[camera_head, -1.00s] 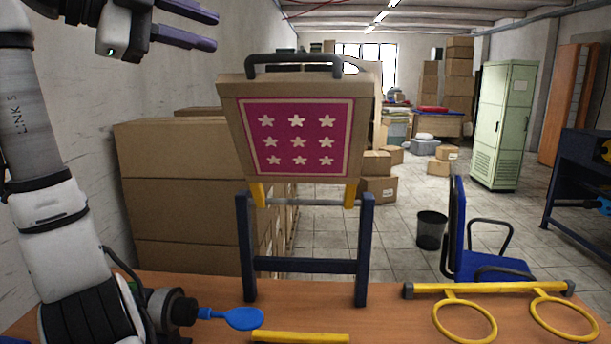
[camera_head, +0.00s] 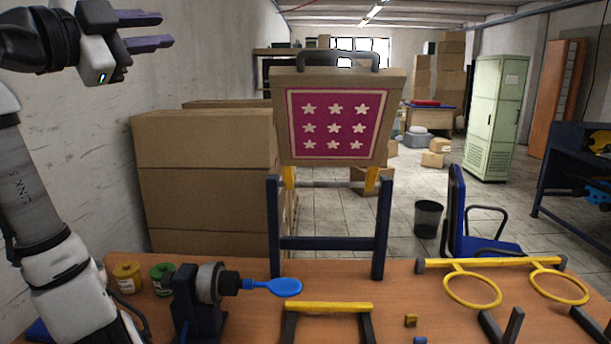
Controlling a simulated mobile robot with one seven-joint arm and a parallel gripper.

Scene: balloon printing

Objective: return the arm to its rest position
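My gripper (camera_head: 168,30) is at the upper left of the head view, raised well above the table. Its two purple fingers point right and are apart, with nothing between them. My arm rises along the left edge of the picture. A pink printing screen (camera_head: 336,124) with white stars sits in a tan frame with a dark handle, tilted up on a dark blue stand (camera_head: 381,235). A blue balloon (camera_head: 284,287) lies flat on the nozzle of a dark pump-like holder (camera_head: 208,283). The gripper is far from all of these.
The wooden table (camera_head: 250,322) also bears a yellow bar (camera_head: 329,306), a yellow two-ring frame (camera_head: 470,289), a yellow pot (camera_head: 127,278) and a green pot (camera_head: 162,279). Cardboard boxes (camera_head: 207,182) stand behind at left. A blue chair (camera_head: 457,210) stands beyond the table at right.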

